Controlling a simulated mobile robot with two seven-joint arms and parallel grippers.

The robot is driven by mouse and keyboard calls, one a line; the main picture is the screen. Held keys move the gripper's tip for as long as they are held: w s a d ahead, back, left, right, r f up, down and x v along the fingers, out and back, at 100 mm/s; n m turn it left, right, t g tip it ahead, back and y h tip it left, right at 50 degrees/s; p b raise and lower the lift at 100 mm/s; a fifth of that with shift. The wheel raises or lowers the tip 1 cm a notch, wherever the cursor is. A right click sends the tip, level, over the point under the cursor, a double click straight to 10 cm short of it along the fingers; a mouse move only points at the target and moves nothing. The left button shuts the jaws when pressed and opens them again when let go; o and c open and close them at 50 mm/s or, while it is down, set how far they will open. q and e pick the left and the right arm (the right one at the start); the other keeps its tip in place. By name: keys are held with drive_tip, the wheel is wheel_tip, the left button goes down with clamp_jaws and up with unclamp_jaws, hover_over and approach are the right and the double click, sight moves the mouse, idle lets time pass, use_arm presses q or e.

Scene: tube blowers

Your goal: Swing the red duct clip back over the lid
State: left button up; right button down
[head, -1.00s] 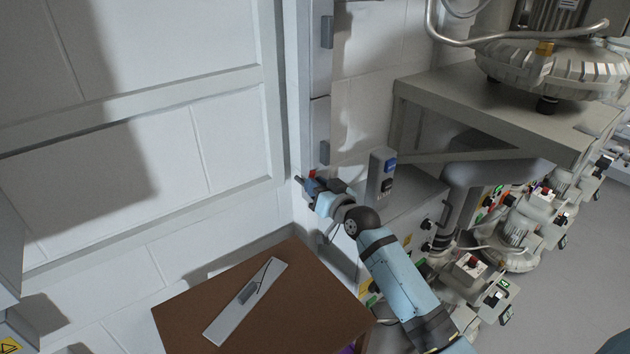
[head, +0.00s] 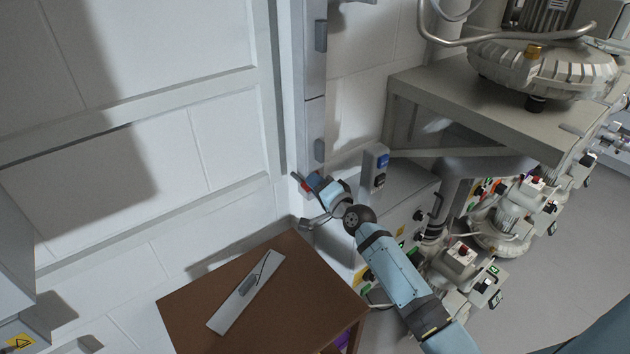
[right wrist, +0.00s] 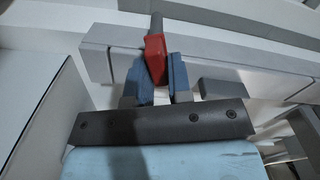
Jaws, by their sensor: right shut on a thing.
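The red duct clip (right wrist: 155,58) shows between the two blue fingers of my right gripper (right wrist: 157,78) in the right wrist view. The gripper is shut on it. In the head view the right gripper (head: 308,184) is at the front of the tall grey duct, with a little red of the clip (head: 305,188) showing. The duct with its lid (head: 316,120) runs up the wall. The clip's far side and hinge are hidden. My left gripper is not in view.
A brown table (head: 190,300) with a grey plate (head: 232,308) on it stands below. A switch box (head: 376,165) and a grey bench (head: 450,85) with a blower (head: 540,65) are to the right. The white panelled wall is at left.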

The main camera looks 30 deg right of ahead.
drive_tip(key=m, duration=0.3)
drive_tip(key=shift+d+f, duration=0.1)
drive_tip(key=shift+f, duration=0.1)
drive_tip(key=shift+m, duration=0.4)
drive_tip(key=shift+f, duration=0.1)
drive_tip(key=c, duration=1.1)
unclamp_jaws()
